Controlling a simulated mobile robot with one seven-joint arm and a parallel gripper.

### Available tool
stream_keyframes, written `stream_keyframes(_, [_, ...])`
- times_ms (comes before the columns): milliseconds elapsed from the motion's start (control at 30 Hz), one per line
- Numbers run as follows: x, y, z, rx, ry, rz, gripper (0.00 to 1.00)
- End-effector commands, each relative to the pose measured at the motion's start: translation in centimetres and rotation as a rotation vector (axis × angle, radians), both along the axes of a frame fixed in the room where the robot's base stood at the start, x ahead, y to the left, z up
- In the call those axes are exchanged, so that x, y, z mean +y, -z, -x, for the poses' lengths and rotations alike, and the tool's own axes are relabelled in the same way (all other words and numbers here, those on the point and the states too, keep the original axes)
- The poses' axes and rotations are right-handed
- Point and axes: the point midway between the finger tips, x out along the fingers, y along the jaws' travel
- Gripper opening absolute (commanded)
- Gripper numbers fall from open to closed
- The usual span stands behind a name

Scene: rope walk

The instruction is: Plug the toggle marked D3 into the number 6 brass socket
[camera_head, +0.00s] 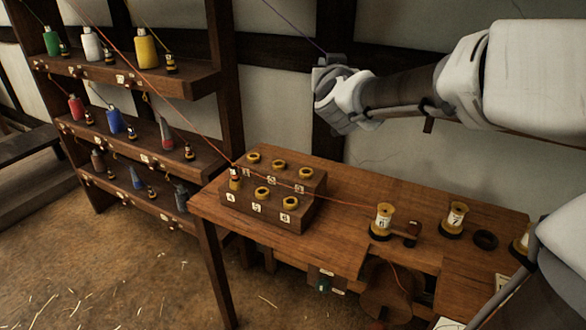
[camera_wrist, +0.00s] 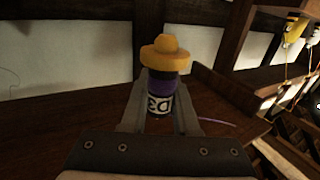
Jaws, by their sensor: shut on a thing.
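My gripper (camera_head: 328,88) is raised high above the table, in front of the wall. In the wrist view, its fingers (camera_wrist: 160,105) are shut on the D3 toggle (camera_wrist: 162,82), which has a purple band, a white label and a yellow brass end pointing away from my palm. A purple cord (camera_head: 290,23) runs from the upper left to my gripper. The wooden socket block (camera_head: 273,218) stands below and left of it on the table, with two rows of brass sockets. The number 6 socket (camera_head: 290,202) is at the front right and looks empty.
A red-corded toggle (camera_head: 235,178) stands in the front left socket; its cord (camera_head: 150,90) slants across the block. Numbered spools (camera_head: 382,222) and (camera_head: 455,217) stand on the table (camera_head: 340,180). A shelf rack (camera_head: 200,70) with bottles and toggles is at left.

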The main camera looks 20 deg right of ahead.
Motion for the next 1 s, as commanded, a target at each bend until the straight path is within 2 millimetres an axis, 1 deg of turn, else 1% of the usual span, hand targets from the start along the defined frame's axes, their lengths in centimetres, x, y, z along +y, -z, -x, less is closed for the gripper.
stream_keyframes(33, [-0.2,0.1,0.2,-0.002,0.012,0.002,0.00])
stream_keyframes(233, [0.4,-0.6,0.4,-0.001,0.022,0.002,0.00])
stream_keyframes(467, [1.0,-0.8,0.5,-0.002,0.031,0.002,0.00])
stream_keyframes(633, [1.7,-0.5,0.4,-0.002,0.039,0.001,0.00])
stream_keyframes(700, [2.3,-0.3,0.2,-0.003,0.040,0.000,0.00])
stream_keyframes(1000, [3.0,0.1,-0.1,-0.002,0.047,0.000,0.00])
